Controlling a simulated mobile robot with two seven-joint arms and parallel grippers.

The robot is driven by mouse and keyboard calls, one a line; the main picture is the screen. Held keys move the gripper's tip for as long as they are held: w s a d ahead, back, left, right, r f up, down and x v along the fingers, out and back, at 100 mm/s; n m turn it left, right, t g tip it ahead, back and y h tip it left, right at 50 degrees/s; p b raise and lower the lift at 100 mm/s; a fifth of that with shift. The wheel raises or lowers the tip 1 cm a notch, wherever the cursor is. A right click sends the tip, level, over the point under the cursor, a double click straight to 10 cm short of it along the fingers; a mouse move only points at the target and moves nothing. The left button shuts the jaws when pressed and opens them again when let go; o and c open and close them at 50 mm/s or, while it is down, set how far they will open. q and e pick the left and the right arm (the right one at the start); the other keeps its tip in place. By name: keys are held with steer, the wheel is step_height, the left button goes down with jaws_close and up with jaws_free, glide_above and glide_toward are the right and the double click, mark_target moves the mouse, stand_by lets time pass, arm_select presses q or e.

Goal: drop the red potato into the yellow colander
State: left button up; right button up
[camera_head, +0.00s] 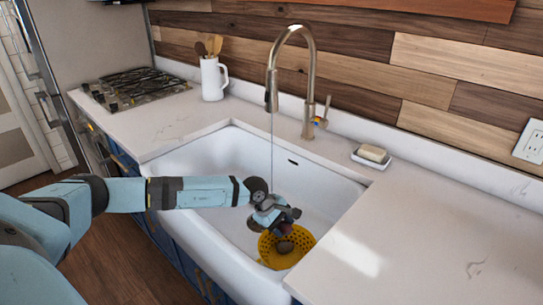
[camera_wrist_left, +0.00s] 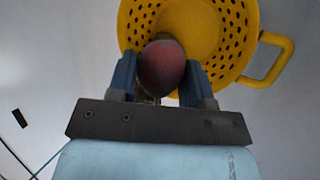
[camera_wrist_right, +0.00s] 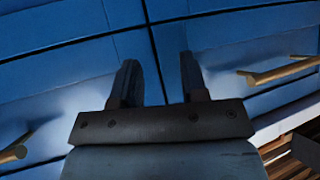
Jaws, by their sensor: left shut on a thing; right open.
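The yellow colander (camera_head: 267,250) stands in the white sink, below my left gripper (camera_head: 282,221). In the left wrist view the colander (camera_wrist_left: 243,42) fills the top, with its loop handle to the right. My left gripper (camera_wrist_left: 160,72) is shut on the red potato (camera_wrist_left: 162,66), which sits between its fingers in front of the colander's bowl. In the head view the potato is mostly hidden by the gripper. A dark patch shows inside the colander; I cannot tell what it is. My right gripper (camera_wrist_right: 158,88) is open and empty, facing blue cabinet fronts.
The sink (camera_head: 196,226) has a tall faucet (camera_head: 311,75) behind it, with a thin line hanging from its spout. A soap dish (camera_head: 371,163) sits right of the sink. A utensil jug (camera_head: 212,80) and a stove (camera_head: 134,86) stand left. The right counter (camera_head: 440,235) is clear.

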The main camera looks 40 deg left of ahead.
arm_select(q)
steer(key=shift+f+b, duration=0.45)
steer(key=shift+f, duration=0.35)
step_height(320, 180, down, 4)
steer(key=shift+r+b, duration=0.1)
steer(key=shift+b, duration=1.05)
steer(key=shift+f, duration=0.4)
arm_select(e)
steer(key=shift+w+a+f, duration=0.2)
steer(key=shift+a+f, duration=0.15)
steer(key=shift+f, duration=0.1)
steer(key=shift+s, duration=0.1)
arm_select(q)
steer(key=o, duration=0.9)
steer(key=shift+o, duration=0.5)
arm_select(e)
steer(key=shift+d+f, duration=0.1)
steer(key=shift+f, duration=0.1)
arm_select(q)
steer(key=shift+r, duration=0.1)
steer(key=v, duration=1.3)
steer(key=shift+a+r, duration=0.15)
steer(key=shift+r, duration=0.15)
arm_select(e)
steer(key=shift+r, duration=0.2)
